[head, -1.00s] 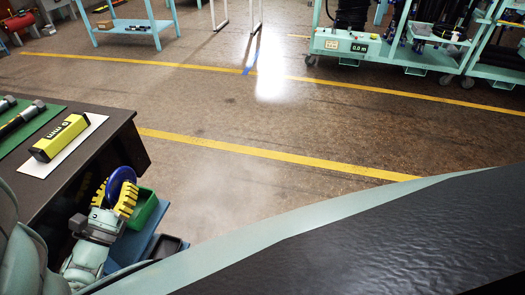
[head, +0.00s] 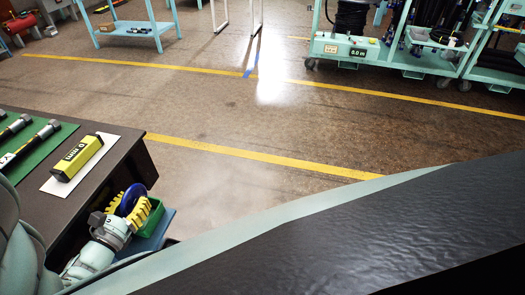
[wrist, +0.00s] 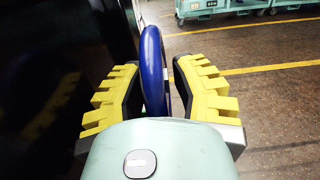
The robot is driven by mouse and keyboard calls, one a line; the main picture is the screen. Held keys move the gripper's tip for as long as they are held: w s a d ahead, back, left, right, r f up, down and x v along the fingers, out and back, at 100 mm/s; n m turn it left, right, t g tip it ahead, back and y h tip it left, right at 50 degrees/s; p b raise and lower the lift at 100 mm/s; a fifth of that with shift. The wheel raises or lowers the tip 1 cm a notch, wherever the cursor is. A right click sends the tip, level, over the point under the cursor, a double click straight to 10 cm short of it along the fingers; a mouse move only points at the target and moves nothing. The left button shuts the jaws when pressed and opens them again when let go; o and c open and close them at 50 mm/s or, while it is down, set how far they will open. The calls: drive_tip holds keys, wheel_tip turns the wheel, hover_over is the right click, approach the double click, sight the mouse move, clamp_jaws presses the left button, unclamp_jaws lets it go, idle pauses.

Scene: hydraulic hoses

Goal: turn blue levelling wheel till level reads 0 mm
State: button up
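The blue levelling wheel (wrist: 153,70) stands edge-on between the two yellow-ribbed fingers of my gripper (wrist: 158,85) in the wrist view. The fingers are apart, one on each side of the rim. A thin gap shows on the wheel's right side; contact on the left is unclear. In the head view the wheel (head: 132,197) and my gripper (head: 127,204) are beside the dark bench's near right end. The yellow level (head: 77,158) lies on a white sheet on the bench. Its small, slanted display appears to read 0 mm.
The dark bench (head: 125,160) also bears a green mat (head: 50,150) with hose fittings. A green bin (head: 152,214) sits on a blue surface close to the wheel. Green carts (head: 390,55) stand at the back right. The floor between is clear.

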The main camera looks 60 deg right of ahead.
drive_tip(key=o, duration=0.3)
drive_tip(key=shift+o, duration=0.2)
drive_tip(key=v, duration=1.2)
drive_tip(key=shift+r, duration=0.1)
